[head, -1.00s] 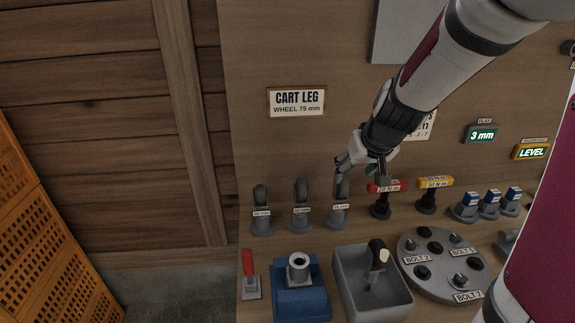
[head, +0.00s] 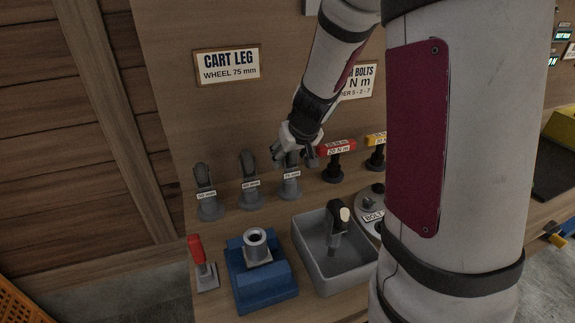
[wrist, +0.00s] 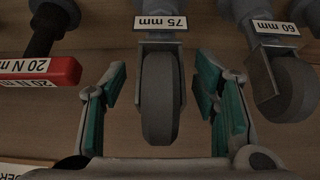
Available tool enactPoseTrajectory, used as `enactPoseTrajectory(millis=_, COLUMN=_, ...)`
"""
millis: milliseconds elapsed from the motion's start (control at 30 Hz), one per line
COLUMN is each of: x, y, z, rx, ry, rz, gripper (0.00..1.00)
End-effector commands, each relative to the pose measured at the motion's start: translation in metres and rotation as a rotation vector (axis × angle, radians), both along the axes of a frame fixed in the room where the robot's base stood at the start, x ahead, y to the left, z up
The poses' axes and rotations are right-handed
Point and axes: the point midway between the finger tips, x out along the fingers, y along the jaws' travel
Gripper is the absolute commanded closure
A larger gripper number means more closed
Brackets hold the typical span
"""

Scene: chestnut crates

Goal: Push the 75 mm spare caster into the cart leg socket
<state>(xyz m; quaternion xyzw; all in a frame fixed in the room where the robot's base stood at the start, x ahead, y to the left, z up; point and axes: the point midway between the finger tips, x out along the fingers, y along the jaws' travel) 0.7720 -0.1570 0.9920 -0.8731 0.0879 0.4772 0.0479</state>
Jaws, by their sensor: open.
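The 75 mm caster (head: 289,190) stands upright with its wheel up, the right one of three casters in a row on the bench. The wrist view shows its grey wheel (wrist: 161,98) and its "75 mm" label. My gripper (head: 290,160) is at the top of this caster. In the wrist view my gripper (wrist: 161,80) is open, its green-padded fingers on either side of the wheel with visible gaps. The cart leg socket (head: 257,243) is a grey ring with an open, empty-looking hole, set on a blue block (head: 262,285) in front of the casters.
Two other casters (head: 206,195) (head: 249,187) stand to the left; the 60 mm one (wrist: 290,90) is close in the wrist view. A red 20 N m tool (head: 336,150) stands close on the other side. A grey bin (head: 312,268) and red-handled lever (head: 197,255) flank the blue block.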

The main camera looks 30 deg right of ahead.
Motion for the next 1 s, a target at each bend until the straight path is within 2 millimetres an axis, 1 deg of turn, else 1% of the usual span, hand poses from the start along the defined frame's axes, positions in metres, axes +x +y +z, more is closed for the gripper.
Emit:
enactPoseTrajectory(millis=33, x=0.003, y=0.000, z=-0.006, rx=0.000, ry=0.001, rz=0.000, gripper=0.45)
enactPoseTrajectory(millis=100, x=0.005, y=-0.001, z=-0.007, rx=0.001, ry=0.000, rz=0.001, gripper=0.45)
enactPoseTrajectory(millis=333, x=0.004, y=-0.001, z=-0.007, rx=0.001, ry=-0.001, rz=0.001, gripper=0.45)
enactPoseTrajectory(millis=367, x=0.004, y=-0.001, z=-0.007, rx=0.001, ry=-0.001, rz=0.001, gripper=0.52)
enactPoseTrajectory(millis=400, x=0.004, y=-0.001, z=-0.007, rx=0.001, ry=0.000, rz=0.001, gripper=0.61)
enactPoseTrajectory(millis=467, x=0.004, y=-0.001, z=-0.007, rx=0.001, ry=0.000, rz=0.001, gripper=0.74)
enactPoseTrajectory(millis=500, x=0.004, y=-0.001, z=-0.007, rx=0.001, ry=0.000, rz=0.001, gripper=0.84)
enactPoseTrajectory(millis=567, x=0.004, y=-0.001, z=-0.007, rx=0.001, ry=0.000, rz=0.001, gripper=0.97)
enactPoseTrajectory(millis=600, x=0.004, y=-0.001, z=-0.007, rx=0.001, ry=0.000, rz=0.001, gripper=1.00)
enactPoseTrajectory(millis=867, x=0.005, y=-0.001, z=-0.005, rx=-0.001, ry=-0.001, rz=0.001, gripper=1.00)
enactPoseTrajectory(millis=1000, x=0.004, y=-0.001, z=0.006, rx=-0.002, ry=-0.003, rz=0.002, gripper=1.00)
